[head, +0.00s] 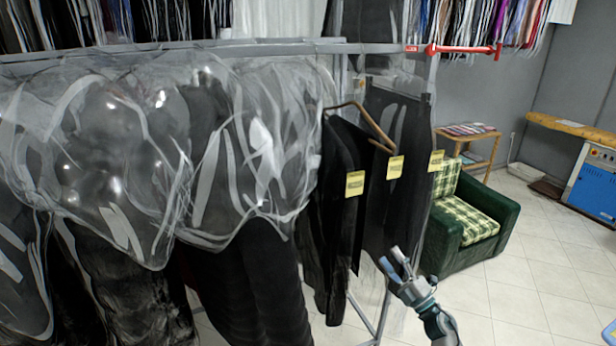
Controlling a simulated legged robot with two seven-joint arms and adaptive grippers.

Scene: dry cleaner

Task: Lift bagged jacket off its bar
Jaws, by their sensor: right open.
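Dark garments in clear plastic bags (120,130) hang in a row from a long metal bar (200,45). A dark jacket (338,190) with a yellow tag hangs at the right part of the row. A wooden hanger (370,122) shows beside it. I cannot tell which garment is the task's bagged jacket. My right gripper (393,258) is open and empty, low and to the right of the dark garments, with its fingers pointing up. Whether it touches the plastic is unclear. My left gripper is not in view.
A red bar end (462,50) sticks out at the upper right. A green armchair (462,215) with a plaid cushion stands behind my right gripper. A small table (470,133) and a blue machine (595,180) are farther back.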

